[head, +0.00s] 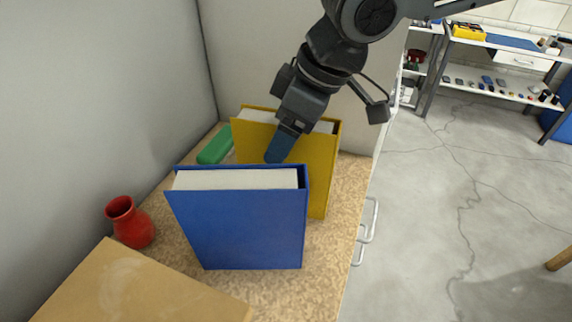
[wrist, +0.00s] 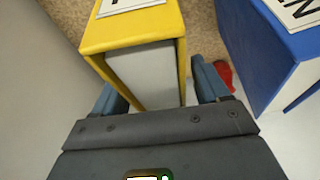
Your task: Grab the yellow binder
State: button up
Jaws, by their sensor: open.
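The yellow binder (head: 322,160) stands upright on the wooden surface behind the blue binder in the head view. In the wrist view the yellow binder (wrist: 105,37) reaches from the top down between the two blue fingers, with its grey-white page block showing. My gripper (head: 281,150) is open at the binder; one finger shows in front of its near face in the head view. In the wrist view my gripper (wrist: 160,90) has one finger on each side of the binder's end. I cannot tell whether either finger touches it.
The blue binder (head: 245,222) stands upright just in front, and right of my gripper in the wrist view (wrist: 262,50). A green item (head: 215,146) lies behind left. A red vase (head: 130,222) and a wooden box (head: 135,290) are at the left. Walls bound the back and left.

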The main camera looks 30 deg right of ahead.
dwell(0.3)
grip_shut()
dwell(0.6)
